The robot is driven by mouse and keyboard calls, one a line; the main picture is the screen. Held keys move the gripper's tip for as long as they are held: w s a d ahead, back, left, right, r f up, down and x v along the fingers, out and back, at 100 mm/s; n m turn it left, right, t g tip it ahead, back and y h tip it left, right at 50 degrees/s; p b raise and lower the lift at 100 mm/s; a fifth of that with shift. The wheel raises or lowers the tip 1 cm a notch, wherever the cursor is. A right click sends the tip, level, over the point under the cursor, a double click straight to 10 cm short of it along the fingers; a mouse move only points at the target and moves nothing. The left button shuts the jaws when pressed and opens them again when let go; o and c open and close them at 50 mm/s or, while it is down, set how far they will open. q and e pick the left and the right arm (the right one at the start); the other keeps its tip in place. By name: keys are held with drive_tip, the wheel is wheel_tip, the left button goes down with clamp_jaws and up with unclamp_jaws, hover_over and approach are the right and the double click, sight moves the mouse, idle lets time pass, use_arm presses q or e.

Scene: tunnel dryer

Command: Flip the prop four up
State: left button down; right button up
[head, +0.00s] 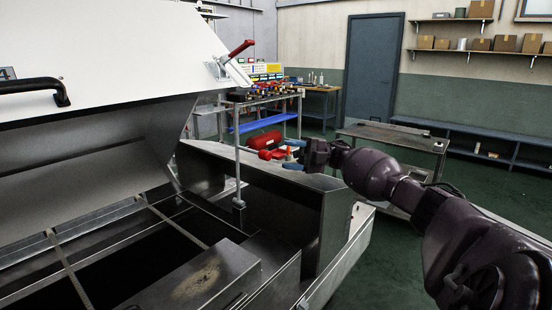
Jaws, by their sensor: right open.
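A thin grey metal rod (238,160), which looks like a prop, stands upright on a small block at the edge of the dryer. Its top ends near the raised white lid (110,45); I cannot tell whether they touch. No number shows on it, so I cannot tell if it is prop four. My right gripper (292,156) reaches in from the right, its blue-tipped fingers open and empty. It is to the right of the rod and apart from it. My left gripper is out of view.
The lid carries a black handle (38,88) and a red-handled clamp (238,49). The dark open dryer bay lies below. Behind stand a cluttered rack (262,122), a red cylinder-like object (262,141) and a grey table (385,138). Green floor is free at the right.

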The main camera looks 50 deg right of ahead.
drive_tip(key=shift+b+v, duration=0.45)
drive_tip(key=shift+v, duration=1.85)
